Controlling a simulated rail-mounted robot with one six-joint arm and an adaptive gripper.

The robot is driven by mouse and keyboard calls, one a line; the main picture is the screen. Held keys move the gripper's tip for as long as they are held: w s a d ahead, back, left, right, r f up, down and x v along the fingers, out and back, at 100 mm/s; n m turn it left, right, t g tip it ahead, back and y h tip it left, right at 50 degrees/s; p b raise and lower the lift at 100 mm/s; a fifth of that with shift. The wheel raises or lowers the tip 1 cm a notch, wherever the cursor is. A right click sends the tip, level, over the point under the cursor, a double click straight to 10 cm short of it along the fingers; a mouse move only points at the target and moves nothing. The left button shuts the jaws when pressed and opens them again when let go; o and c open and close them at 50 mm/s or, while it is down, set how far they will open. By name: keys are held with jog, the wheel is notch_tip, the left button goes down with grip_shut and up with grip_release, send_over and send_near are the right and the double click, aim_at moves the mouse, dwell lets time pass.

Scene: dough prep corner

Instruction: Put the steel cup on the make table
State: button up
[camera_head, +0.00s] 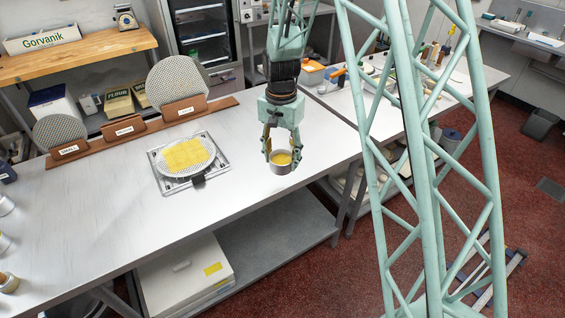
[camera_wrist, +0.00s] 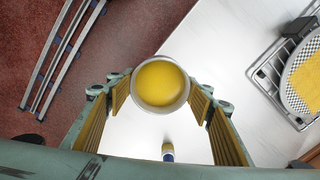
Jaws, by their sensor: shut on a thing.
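The steel cup (camera_head: 281,167) is a small round metal cup with yellow contents. My gripper (camera_head: 282,152) points down and is shut on it, one finger on each side. In the wrist view the cup (camera_wrist: 161,108) sits between the yellow-padded fingers of my gripper (camera_wrist: 160,100), and I look down into its open top. The cup is upright, over the front right part of the white-topped make table (camera_head: 90,215). I cannot tell whether its base touches the table top or hangs just above it.
Labelled wooden racks (camera_head: 125,130) with round screens line the back edge. Red floor (camera_head: 300,265) lies beyond the table's front edge.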

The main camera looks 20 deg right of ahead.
aim_at(280, 155)
jog(key=w+n, duration=0.1)
jog(key=w+f+n, duration=0.1)
jog(key=n, duration=0.1)
jog(key=w+n+b, duration=0.1)
jog(key=shift+w+d+f, duration=0.1)
jog(key=shift+d+f, duration=0.1)
jog(key=shift+f, duration=0.05)
jog(key=shift+w+d+f+n+b, duration=0.1)
jog(key=shift+w+f+n+b, duration=0.1)
jog(key=shift+w+n, duration=0.4)
jog(key=shift+w+f+n+b, duration=0.15)
jog(key=shift+w+n+b, duration=0.05)
jog(key=shift+n, duration=0.65)
jog(key=shift+w+d+f+n+b, duration=0.1)
jog(key=shift+w+f+n+b, duration=0.1)
jog(key=shift+w+n, duration=0.4)
jog(key=shift+s, duration=0.15)
